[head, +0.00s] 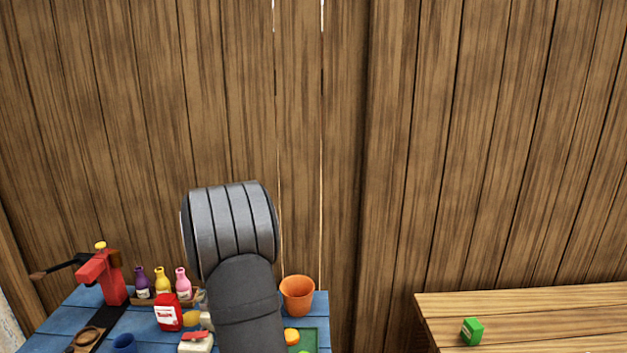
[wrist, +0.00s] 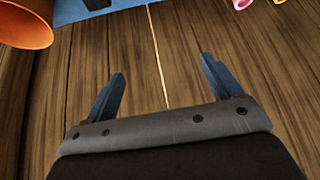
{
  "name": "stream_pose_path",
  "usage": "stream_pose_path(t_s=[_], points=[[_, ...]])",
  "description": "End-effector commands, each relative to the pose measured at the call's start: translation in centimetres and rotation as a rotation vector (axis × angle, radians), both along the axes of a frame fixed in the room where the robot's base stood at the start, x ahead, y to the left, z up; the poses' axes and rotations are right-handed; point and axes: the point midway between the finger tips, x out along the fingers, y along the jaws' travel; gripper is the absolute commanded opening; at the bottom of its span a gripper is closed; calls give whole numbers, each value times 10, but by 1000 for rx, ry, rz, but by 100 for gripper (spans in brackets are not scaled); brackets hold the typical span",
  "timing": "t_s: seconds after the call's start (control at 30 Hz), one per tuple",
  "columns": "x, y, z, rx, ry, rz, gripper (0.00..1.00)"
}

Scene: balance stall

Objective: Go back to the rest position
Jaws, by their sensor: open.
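My gripper (wrist: 158,88) shows in the wrist view with its two blue-grey fingers wide apart and nothing between them. Behind the fingers are wooden planks. In the head view my dark grey arm rises in front of the blue table (head: 60,322) and hides part of it; the fingers cannot be seen there.
A green box (head: 471,331) sits on the wooden counter (head: 555,316) at right. A plank wall (head: 450,150) stands behind.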

Motion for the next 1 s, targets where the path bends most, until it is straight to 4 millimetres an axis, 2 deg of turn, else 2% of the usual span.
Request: stream_pose_path(t_s=[0.4, 1.0], points=[[30, -74, 31, 10, -1, -38, 83], [58, -186, 65, 22, -4, -115, 83]])
